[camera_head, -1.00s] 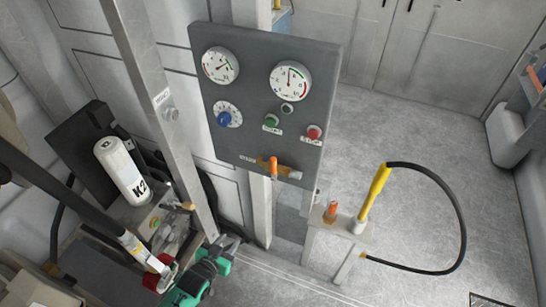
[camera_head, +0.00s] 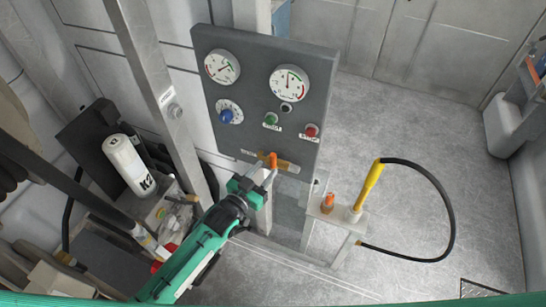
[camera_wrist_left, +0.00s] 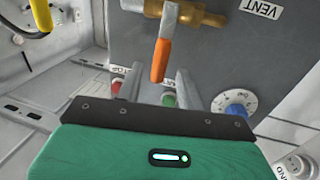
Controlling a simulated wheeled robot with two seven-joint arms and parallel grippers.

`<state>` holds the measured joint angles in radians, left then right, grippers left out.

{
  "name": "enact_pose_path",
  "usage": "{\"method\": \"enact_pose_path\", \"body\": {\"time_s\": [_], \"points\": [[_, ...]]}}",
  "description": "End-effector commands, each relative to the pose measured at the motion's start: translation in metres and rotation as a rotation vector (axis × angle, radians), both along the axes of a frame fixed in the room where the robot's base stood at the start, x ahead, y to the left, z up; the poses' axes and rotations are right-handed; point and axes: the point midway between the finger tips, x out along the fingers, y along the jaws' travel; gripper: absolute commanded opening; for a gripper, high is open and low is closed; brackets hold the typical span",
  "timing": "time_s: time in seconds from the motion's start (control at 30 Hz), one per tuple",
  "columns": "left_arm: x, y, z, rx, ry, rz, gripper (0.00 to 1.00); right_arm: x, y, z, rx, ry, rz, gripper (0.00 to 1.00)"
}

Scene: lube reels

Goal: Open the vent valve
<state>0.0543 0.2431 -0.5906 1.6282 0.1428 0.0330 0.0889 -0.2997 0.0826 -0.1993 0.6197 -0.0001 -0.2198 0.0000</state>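The vent valve is a brass fitting (camera_head: 287,167) with an orange lever handle (camera_head: 273,159) on the lower edge of the grey gauge panel (camera_head: 262,60). In the left wrist view the handle (camera_wrist_left: 161,60) points down the picture from the brass body (camera_wrist_left: 190,14), near the VENT label (camera_wrist_left: 262,8). My left gripper (camera_head: 266,177) is just below the handle in the head view. In the left wrist view its two fingers (camera_wrist_left: 158,84) are apart, with the handle's tip lined up between them; I cannot tell whether they touch it. My right gripper is not in view.
The panel carries two gauges, a blue knob (camera_head: 226,116), a green button (camera_head: 270,119) and a red button (camera_head: 311,130). To the right, a small stand (camera_head: 340,222) holds an orange-capped piece (camera_head: 327,202) and a yellow-handled black hose (camera_head: 368,187). Floor beyond is clear.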

Motion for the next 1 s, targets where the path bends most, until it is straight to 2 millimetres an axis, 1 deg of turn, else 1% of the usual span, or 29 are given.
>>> {"method": "enact_pose_path", "body": {"time_s": [0.03,0.1,0.3,0.47,0.73,0.77,0.8,0.93,1.0], "points": [[0.009,-0.006,0.003,-0.001,-0.002,0.001,0.38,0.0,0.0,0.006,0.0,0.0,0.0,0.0],[0.019,-0.012,0.003,-0.001,-0.002,0.001,0.38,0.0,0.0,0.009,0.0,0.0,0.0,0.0],[0.037,-0.025,0.001,-0.001,0.001,0.0,0.38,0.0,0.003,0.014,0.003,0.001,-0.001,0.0],[0.043,-0.029,0.0,-0.001,-0.001,0.0,0.38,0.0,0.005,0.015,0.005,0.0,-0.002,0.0],[0.044,-0.029,0.0,0.0,0.0,0.0,0.38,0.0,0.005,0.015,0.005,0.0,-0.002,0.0],[0.044,-0.029,0.0,0.0,0.0,0.0,0.34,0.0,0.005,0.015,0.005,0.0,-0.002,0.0],[0.044,-0.029,0.0,0.0,0.0,0.0,0.26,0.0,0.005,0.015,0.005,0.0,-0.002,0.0],[0.044,-0.029,0.0,0.0,0.0,0.0,0.01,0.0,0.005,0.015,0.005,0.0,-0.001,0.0],[0.044,-0.029,0.0,0.0,0.0,0.0,0.0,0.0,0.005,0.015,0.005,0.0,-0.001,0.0]]}}
